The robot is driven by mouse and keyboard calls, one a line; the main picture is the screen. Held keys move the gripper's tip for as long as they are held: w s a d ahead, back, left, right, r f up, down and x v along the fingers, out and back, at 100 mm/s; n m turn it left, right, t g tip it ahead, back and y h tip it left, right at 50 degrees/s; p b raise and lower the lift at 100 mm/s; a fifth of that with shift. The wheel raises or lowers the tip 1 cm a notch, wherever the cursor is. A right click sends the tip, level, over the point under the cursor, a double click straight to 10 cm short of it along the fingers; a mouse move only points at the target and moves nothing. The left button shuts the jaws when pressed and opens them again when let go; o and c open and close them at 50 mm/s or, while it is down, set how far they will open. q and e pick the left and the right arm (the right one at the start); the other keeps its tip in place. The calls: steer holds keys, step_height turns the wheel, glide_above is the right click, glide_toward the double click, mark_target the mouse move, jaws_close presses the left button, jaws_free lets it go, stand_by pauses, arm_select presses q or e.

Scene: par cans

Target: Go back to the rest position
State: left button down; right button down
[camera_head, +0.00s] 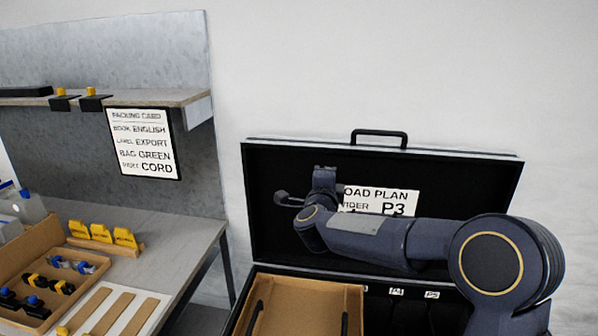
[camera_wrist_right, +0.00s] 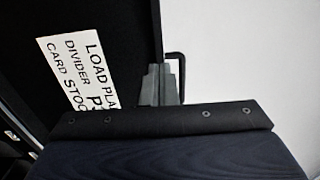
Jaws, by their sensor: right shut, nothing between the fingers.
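My right arm reaches in from the right in the head view, across the front of the open black case (camera_head: 290,200). My right gripper (camera_head: 325,172) is raised in front of the case's lid, partly covering the white load plan card (camera_head: 405,200). In the wrist view the fingers of my right gripper (camera_wrist_right: 160,85) are together with nothing between them. The load plan card (camera_wrist_right: 75,70) lies to their left there, and the lid's handle (camera_wrist_right: 178,65) shows just behind them. My left gripper is in neither view.
A cardboard box (camera_head: 305,290) sits in the case's left part, with labelled slots (camera_head: 396,291) beside it. A workbench (camera_head: 180,245) at left holds a cardboard tray (camera_head: 50,240), yellow blocks (camera_head: 100,232) and a shelf (camera_head: 150,98). A packing card (camera_head: 143,143) hangs below the shelf.

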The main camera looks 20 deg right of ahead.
steer(key=s+a+n+g+y, duration=0.2)
steer(key=s+a+n+y, duration=0.2)
steer(key=s+n+y, duration=1)
steer(key=s+f+n+g, duration=0.2)
steer(key=s+f, duration=0.3)
steer(key=s, duration=0.4)
steer(key=s+a+f+n+g+h, duration=0.1)
steer(key=s+f+n+g, duration=0.2)
steer(key=s+f, duration=0.3)
steer(key=s+f+n+g+h, duration=0.1)
steer(key=s+f+g, duration=0.3)
steer(key=s, duration=0.9)
steer(key=shift+s+a+f+n, duration=0.3)
steer(key=shift+a+f+n, duration=0.1)
steer(key=shift+f+n, duration=0.4)
